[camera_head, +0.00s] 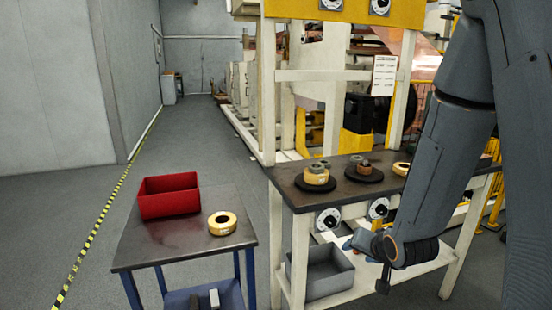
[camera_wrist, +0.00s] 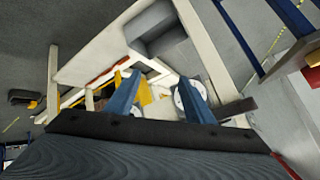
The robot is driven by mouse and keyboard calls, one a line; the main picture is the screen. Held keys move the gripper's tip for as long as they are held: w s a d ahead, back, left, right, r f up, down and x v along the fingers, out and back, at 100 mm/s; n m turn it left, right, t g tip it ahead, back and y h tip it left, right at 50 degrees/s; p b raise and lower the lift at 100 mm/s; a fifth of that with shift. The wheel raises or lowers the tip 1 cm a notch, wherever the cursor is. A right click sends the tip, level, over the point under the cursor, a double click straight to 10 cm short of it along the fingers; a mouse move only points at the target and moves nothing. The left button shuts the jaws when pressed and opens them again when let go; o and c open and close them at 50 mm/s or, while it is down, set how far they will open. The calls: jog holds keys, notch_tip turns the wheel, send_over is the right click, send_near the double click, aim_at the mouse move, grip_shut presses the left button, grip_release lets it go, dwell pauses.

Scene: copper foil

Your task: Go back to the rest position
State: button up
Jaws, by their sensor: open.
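My gripper (camera_head: 356,241) hangs in front of the white bench at the right of the head view, below the dark tabletop and beside the grey bin. In the wrist view my gripper (camera_wrist: 160,84) shows two blue fingers spread apart with nothing between them. It is open and empty. My grey arm comes down from the upper right and hides part of the bench.
The bench's dark top (camera_head: 340,189) holds several rings on black discs. A grey bin (camera_head: 328,272) sits on its lower shelf. A blue-legged table (camera_head: 180,248) at left carries a red bin (camera_head: 168,195) and a yellow ring (camera_head: 222,223). The floor at left is clear.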

jog(key=s+a+r+n+g+p, duration=0.2)
jog(key=s+r+g, duration=0.2)
jog(key=s, duration=0.7)
jog(key=s+a+r+n+g+p, duration=0.2)
jog(key=s+r+g, duration=0.3)
jog(key=s, duration=0.6)
jog(key=shift+s+r+n+h, duration=0.3)
jog(key=shift+s+n+h, duration=0.1)
jog(key=shift+n, duration=0.2)
